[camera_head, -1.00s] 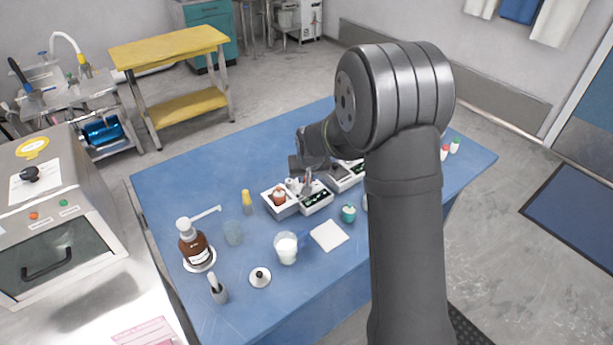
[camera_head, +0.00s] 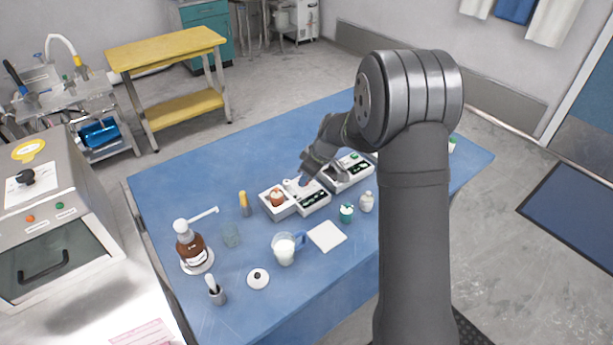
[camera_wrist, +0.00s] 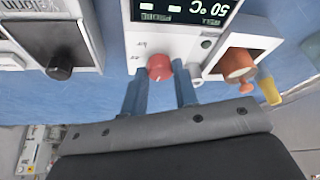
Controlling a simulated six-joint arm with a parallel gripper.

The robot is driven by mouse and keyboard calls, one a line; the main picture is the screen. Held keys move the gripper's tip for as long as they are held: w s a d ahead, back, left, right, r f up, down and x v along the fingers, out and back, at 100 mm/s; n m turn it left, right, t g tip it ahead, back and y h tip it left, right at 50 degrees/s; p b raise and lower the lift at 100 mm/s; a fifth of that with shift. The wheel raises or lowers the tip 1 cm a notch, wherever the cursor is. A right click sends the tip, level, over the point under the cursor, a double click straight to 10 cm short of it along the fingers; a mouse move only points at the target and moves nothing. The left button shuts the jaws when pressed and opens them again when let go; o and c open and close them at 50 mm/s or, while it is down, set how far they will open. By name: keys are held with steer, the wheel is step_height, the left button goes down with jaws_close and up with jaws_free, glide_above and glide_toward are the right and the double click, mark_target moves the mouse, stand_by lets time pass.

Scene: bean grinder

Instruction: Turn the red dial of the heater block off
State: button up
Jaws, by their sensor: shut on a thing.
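The red dial (camera_wrist: 160,67) is on the front face of the white heater block (camera_wrist: 200,46) in the wrist view. A pale pointer mark shows on the dial's lower edge. In the head view the heater block (camera_head: 314,200) is on the blue table, with my gripper (camera_head: 305,182) at it; the dial is not clear there.
A white holder with a copper-coloured vessel (camera_wrist: 238,66) adjoins the block. A second white device with a black knob (camera_wrist: 60,67) stands on its other side. A teal jar (camera_head: 346,213), a white bottle (camera_head: 366,202) and a glass mug (camera_head: 285,249) stand nearby in front.

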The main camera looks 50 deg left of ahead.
steer(key=shift+w+n+g+h, duration=0.1)
steer(key=shift+n+g+h, duration=0.2)
steer(key=shift+n, duration=0.8)
steer(key=o, duration=1)
steer(key=v, duration=1.7)
steer(key=shift+w, duration=0.15)
steer(key=shift+d+r, duration=0.1)
